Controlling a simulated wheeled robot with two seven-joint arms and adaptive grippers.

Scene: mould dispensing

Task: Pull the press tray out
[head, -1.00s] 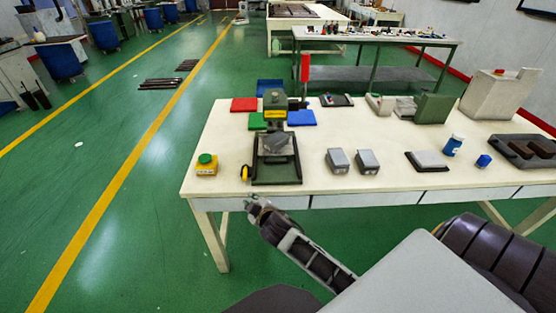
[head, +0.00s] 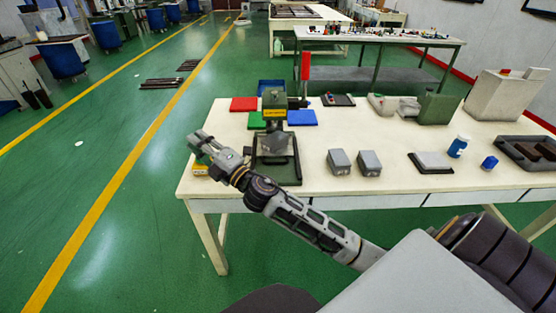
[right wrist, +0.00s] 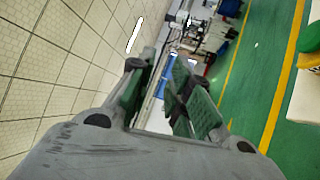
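The press (head: 274,104), green with a yellow label, stands at the left part of the white table. My left gripper is not in view.
A yellow button box (head: 200,170) is mostly hidden behind my right gripper. Two grey blocks (head: 340,162) stand right of the tray. Red, green and blue plates (head: 243,104) lie around the press.

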